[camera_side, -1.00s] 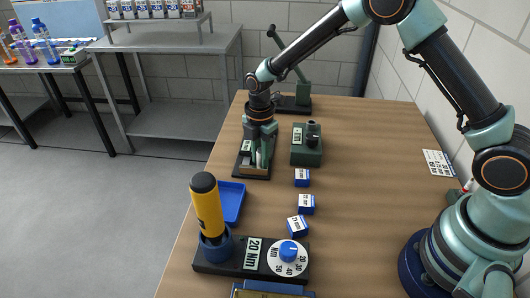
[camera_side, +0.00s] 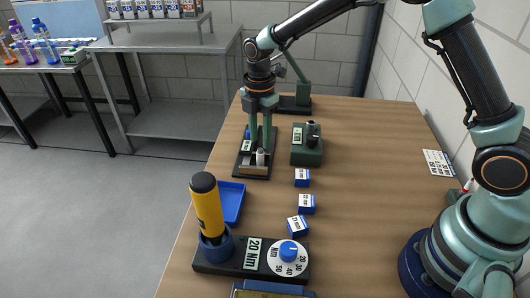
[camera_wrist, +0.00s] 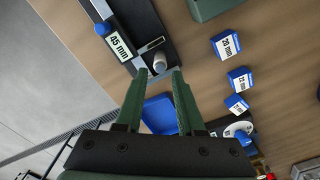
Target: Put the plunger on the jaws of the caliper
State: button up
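The caliper is a black base (camera_side: 239,164) with a 45 mm label, on the far left of the table. In the wrist view the caliper (camera_wrist: 121,43) shows a blue knob and a thin silver bar. A short whitish cylinder, seemingly the plunger (camera_side: 260,157), is at the caliper's near end; it also shows in the wrist view (camera_wrist: 160,62). I cannot tell exactly how it touches the jaws. My gripper (camera_side: 260,146) is above the caliper, fingers pointing down. In the wrist view its fingertips (camera_wrist: 158,74) are apart, with the cylinder showing between and just beyond them.
A green block (camera_side: 307,155) with a black knob stands right of the caliper. Several small blue labelled boxes (camera_side: 302,178) line up nearer. A blue tray (camera_side: 235,203) and a 20 Nm tester (camera_side: 225,268) holding a yellow-handled tool (camera_side: 207,205) are in front. The table's right side is mostly clear.

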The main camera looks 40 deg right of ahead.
aim_at(260, 149)
notch_tip(260, 149, up, 4)
jog(key=shift+r, duration=0.1)
jog(key=shift+d+r, duration=0.1)
jog(key=shift+r, duration=0.5)
jog(key=s+d+r+m+t, duration=0.2)
jog(key=s+d+r+m, duration=0.2)
jog(key=s+m, duration=0.5)
jog(key=s+d+r+m+t, duration=0.3)
jog(key=s+d+r+m, duration=0.2)
jog(key=s+r+m, duration=0.2)
jog(key=s+m, duration=0.2)
jog(key=m, duration=0.2)
jog(key=shift+d+t, duration=0.2)
jog(key=shift+t, duration=0.1)
jog(key=shift+s, duration=0.1)
